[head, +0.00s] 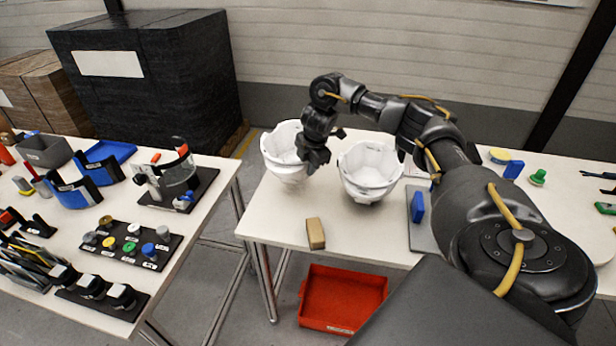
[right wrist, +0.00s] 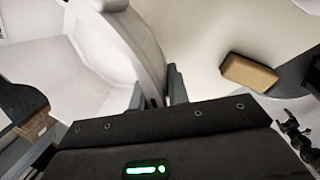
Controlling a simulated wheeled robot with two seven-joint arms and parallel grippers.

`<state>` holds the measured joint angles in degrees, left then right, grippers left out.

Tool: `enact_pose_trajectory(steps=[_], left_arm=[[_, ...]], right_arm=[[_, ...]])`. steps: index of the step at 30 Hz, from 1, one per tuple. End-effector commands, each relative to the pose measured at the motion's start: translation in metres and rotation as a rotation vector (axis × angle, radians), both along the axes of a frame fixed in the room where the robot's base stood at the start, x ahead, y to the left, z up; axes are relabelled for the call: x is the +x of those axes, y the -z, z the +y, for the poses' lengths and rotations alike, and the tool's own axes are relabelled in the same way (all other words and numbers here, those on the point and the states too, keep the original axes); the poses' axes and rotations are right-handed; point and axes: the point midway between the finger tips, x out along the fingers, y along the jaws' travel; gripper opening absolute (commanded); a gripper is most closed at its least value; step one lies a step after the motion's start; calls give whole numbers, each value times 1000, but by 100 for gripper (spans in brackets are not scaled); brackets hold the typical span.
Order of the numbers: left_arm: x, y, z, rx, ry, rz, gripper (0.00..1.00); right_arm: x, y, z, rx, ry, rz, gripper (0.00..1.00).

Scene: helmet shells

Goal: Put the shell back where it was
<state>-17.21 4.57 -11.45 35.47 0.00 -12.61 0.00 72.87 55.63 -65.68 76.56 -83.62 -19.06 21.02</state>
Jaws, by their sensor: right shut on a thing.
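Two white helmet shells stand open side up on the far table. The left shell (head: 284,153) is at the table's left part, and the right shell (head: 370,172) is just beside it. My right gripper (head: 314,160) reaches in from above and is shut on the right rim of the left shell. In the right wrist view the rim of this shell (right wrist: 145,50) runs between the two fingers (right wrist: 160,92). The shell's underside is partly hidden, so I cannot tell whether it touches the table. My left gripper is not in view.
A tan block (head: 316,233) lies near the front edge of the far table (head: 270,222). A blue piece (head: 417,207) stands on a grey plate to the right. A red bin (head: 342,298) is below. The left table (head: 205,195) holds many tools and parts.

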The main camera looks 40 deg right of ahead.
Motion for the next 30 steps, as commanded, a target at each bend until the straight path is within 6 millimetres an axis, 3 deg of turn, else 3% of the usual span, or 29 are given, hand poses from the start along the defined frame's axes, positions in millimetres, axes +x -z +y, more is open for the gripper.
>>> enact_pose_trajectory(steps=[4,11,24,25,30], left_arm=[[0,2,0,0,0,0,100],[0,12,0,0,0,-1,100],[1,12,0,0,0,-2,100],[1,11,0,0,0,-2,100],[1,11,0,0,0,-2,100]], right_arm=[[3,2,0,1,2,-2,0],[4,33,-1,2,1,0,0],[4,37,-1,0,2,-1,0],[4,38,-1,0,1,0,20],[4,38,-1,0,1,0,39]])
